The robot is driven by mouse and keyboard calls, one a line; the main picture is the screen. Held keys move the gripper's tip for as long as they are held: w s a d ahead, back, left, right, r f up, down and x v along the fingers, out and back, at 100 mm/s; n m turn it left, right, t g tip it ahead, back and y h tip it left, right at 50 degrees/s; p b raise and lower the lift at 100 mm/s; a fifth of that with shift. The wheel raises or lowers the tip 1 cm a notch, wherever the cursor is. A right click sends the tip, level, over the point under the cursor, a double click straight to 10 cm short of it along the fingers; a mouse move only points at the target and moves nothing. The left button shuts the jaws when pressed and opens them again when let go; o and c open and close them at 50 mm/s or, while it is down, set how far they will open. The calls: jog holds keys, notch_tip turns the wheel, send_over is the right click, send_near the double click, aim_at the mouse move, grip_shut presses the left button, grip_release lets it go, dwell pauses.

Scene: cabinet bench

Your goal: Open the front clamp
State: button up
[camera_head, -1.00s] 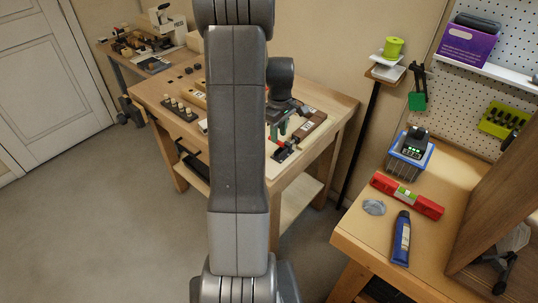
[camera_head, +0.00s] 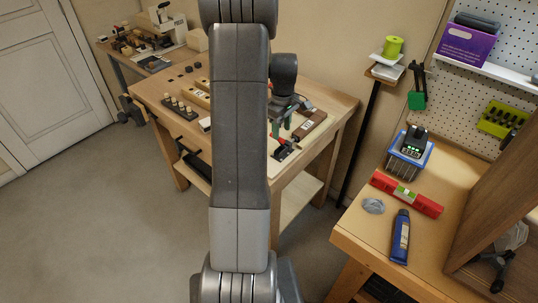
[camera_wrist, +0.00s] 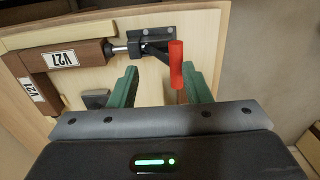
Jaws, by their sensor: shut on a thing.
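The front clamp has a red handle (camera_wrist: 176,65), a dark metal arm and a plunger with its tip at a brown block (camera_wrist: 82,52) labelled V27. Its base plate is bolted to a light wooden board. My gripper (camera_wrist: 163,88) has green fingers on both sides of the red handle and is shut on it. In the head view, my gripper (camera_head: 282,118) is over the workbench's right part, with the red handle (camera_head: 277,141) just below, partly hidden by my arm.
At right, a second bench (camera_head: 375,235) holds a red level (camera_head: 407,194) and a blue tube (camera_head: 401,237). The floor at left is clear.

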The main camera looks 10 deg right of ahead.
jog(key=shift+o, duration=1.3)
jog(key=shift+w+d, duration=0.3)
jog(key=shift+d, duration=0.05)
jog(key=shift+o, duration=0.2)
jog(key=shift+d, duration=0.1)
jog(key=shift+o, duration=0.5)
jog(key=shift+w+d+f, duration=0.1)
jog(key=shift+w, duration=0.05)
jog(key=o, duration=0.8)
jog(key=shift+w+d+f, duration=0.1)
jog(key=shift+w+d, duration=0.05)
jog(key=shift+w, duration=0.05)
jog(key=shift+s, duration=0.1)
jog(key=shift+r, duration=0.2)
notch_tip(320, 180, up, 7)
jog(key=p, duration=0.4)
jog(key=shift+p, duration=0.4)
